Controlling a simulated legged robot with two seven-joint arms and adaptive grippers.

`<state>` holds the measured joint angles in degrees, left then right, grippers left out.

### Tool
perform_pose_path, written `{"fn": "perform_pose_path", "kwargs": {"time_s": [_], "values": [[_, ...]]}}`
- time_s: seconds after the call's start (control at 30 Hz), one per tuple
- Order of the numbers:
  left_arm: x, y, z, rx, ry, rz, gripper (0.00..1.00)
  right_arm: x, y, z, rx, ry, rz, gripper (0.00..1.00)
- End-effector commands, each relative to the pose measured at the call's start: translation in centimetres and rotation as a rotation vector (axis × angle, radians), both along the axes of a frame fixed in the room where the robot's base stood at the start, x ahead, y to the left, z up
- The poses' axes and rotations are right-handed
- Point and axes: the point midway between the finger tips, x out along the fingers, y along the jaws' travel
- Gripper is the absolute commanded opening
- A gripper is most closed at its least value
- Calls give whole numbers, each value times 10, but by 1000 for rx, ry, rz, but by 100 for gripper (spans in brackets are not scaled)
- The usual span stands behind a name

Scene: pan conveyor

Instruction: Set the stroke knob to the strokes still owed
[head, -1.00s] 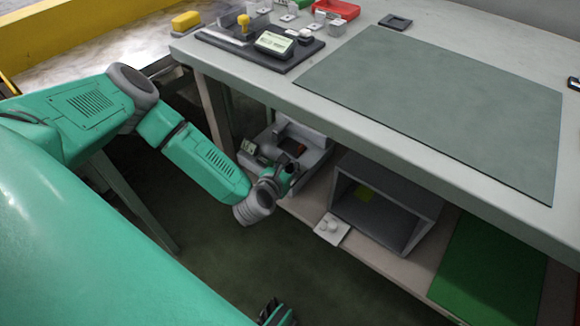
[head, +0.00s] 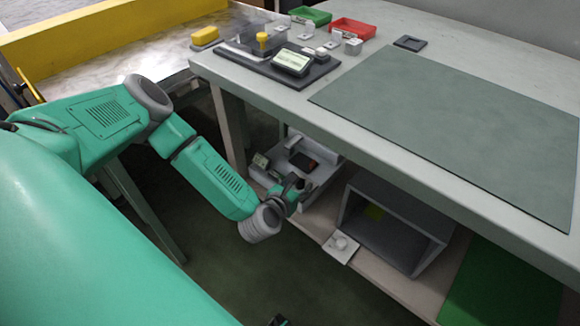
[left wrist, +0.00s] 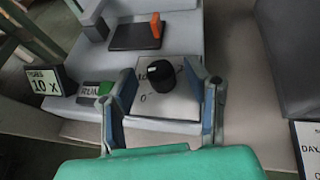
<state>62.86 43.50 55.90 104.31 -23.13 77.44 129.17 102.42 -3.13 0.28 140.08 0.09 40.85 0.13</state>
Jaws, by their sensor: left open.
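The stroke knob (left wrist: 160,76) is a black round knob with a pale pointer mark, on a light plate with dark markings; a "0" shows at its lower left. The plate belongs to a grey machine (head: 323,176) on the shelf under the table. My left gripper (head: 297,198) is at the machine's front. In the left wrist view its open fingers (left wrist: 162,88) stand on either side of the knob; I cannot tell if they touch it. A sign (left wrist: 43,84) reads "10 X". A green RUN button (left wrist: 105,88) is left of the knob. Only a dark tip of my right gripper (head: 279,320) shows.
An open grey box (head: 402,258) and a small white plate with a round knob (head: 340,247) stand right of the machine on the shelf. The tabletop (head: 330,105) is above. A display (head: 292,62), red tray (head: 353,28) and green tray (head: 311,15) are on it.

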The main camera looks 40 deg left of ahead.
Motion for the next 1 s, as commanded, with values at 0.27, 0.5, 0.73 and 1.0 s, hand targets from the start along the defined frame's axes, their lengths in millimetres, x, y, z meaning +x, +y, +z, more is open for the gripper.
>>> {"fn": "perform_pose_path", "kwargs": {"time_s": [0.27,0.5,0.73,1.0], "values": [[-54,-9,22,-4,3,-2,43,0,0,0,0,0,0,40],[-89,-15,37,-2,3,-1,43,0,0,0,1,0,0,40],[-100,-16,41,-1,3,-1,43,0,0,0,0,0,0,40],[-99,-17,40,6,5,-5,42,2,0,0,0,1,0,40]]}}
